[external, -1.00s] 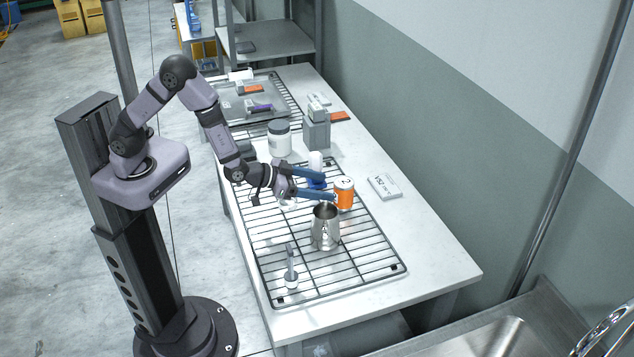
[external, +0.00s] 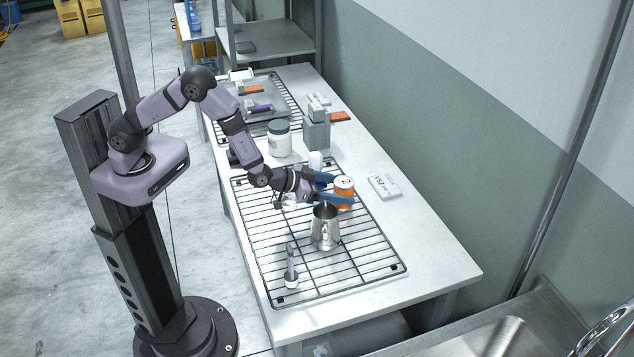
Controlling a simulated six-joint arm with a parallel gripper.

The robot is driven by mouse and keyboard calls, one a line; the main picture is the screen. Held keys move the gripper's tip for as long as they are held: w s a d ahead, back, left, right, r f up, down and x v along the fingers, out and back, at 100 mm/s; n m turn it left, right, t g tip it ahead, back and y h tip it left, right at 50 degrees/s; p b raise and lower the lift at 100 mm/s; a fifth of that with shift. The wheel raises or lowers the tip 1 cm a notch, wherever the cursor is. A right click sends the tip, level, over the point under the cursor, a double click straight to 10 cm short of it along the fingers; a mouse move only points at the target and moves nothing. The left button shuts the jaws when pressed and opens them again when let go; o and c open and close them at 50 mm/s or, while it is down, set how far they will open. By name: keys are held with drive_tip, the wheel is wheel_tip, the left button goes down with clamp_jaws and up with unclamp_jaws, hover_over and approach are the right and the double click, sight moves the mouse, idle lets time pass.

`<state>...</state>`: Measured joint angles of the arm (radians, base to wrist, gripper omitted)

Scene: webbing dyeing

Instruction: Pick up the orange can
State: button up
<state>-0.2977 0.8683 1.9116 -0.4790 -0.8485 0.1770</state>
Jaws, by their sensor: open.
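The orange can (external: 345,186) has a pale top band and a dark mark. It stands upright at the right side of the black wire rack (external: 375,235) on the white table. My gripper (external: 341,190) is open, with its blue fingers reaching from the left toward the can. One finger crosses in front of the can's lower part, and the other is at its far left side, so the can appears to be between the fingertips. Whether the fingers touch it I cannot tell. The can's lower part is partly hidden.
A steel pitcher (external: 325,229) stands close in front of my gripper. A white-blue bottle (external: 316,162) is just behind it. A white jar (external: 279,139), a grey block (external: 316,132) and a white box (external: 385,187) stand around the rack. The rack's front right is clear.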

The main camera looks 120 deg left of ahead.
drive_tip(key=shift+p+x, duration=0.6)
drive_tip(key=shift+x, duration=2.05)
drive_tip(key=shift+c, duration=0.3)
drive_tip(key=shift+r, duration=0.15)
drive_tip(key=c, duration=1.3)
drive_tip(key=shift+r, duration=0.1)
drive_tip(key=shift+r+b, duration=1.2)
drive_tip(key=shift+r, duration=3.7)
